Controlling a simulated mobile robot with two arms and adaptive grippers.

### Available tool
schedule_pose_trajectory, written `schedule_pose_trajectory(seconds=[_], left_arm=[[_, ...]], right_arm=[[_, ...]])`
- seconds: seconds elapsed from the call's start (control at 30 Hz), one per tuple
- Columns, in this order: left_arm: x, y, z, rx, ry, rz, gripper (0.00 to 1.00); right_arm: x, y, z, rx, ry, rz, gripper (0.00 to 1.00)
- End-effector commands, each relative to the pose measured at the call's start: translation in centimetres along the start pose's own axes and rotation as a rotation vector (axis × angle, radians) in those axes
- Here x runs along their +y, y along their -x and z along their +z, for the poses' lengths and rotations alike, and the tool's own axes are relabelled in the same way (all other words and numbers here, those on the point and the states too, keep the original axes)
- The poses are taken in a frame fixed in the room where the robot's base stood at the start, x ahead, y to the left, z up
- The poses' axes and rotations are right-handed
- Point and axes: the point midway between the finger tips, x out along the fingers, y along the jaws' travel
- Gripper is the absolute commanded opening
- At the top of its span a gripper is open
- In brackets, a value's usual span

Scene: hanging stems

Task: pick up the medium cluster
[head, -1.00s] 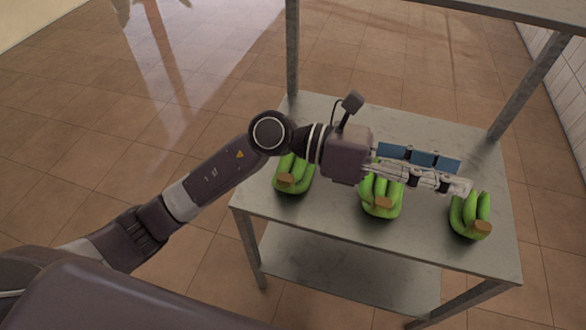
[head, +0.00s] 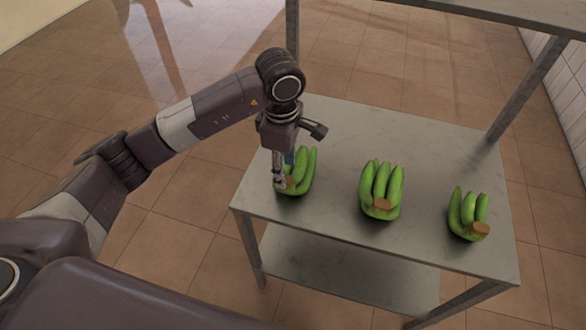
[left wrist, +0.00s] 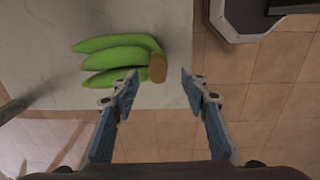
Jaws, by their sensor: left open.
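Three green banana clusters with brown crowns lie on a grey metal table (head: 345,158): a left one (head: 303,178), a middle one (head: 381,186) and a right one (head: 467,211). The middle one looks largest; which is the medium one is hard to tell. My left gripper (head: 280,183) points down at the left cluster's crown, hiding part of it. In the left wrist view, my left gripper (left wrist: 158,82) is open, and this cluster (left wrist: 115,55) has its crown between or just beyond the fingertips, nearer the left finger. No grip shows. My right gripper is out of view.
The table has a lower shelf (head: 350,270), upright posts (head: 526,85) and an upper shelf (head: 500,12) at the back. The tabletop between the clusters is clear. The left cluster lies near the table's left edge.

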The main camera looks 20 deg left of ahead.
Motion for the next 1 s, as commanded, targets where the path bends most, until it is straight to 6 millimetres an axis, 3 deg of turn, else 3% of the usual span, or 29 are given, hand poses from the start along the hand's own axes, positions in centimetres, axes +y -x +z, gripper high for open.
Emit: schedule_pose_trajectory(seconds=[0.13, 0.3, 0.57, 0.93, 1.0], left_arm=[[0.1, -1.9, -0.2, -0.001, 0.001, -0.007, 0.42], [0.2, -4.0, -0.1, -0.003, 0.0, -0.001, 0.42], [0.3, -4.4, -0.1, -0.003, -0.001, 0.001, 0.42], [0.3, -4.3, -0.1, -0.004, 0.0, 0.001, 0.02], [0.3, -4.3, -0.1, -0.004, 0.0, 0.001, 0.0]], right_arm=[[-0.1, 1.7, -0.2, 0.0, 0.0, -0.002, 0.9], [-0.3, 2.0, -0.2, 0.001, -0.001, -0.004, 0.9], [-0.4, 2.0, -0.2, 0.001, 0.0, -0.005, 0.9], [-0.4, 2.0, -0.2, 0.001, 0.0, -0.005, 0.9], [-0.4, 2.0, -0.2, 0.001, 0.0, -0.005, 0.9]])
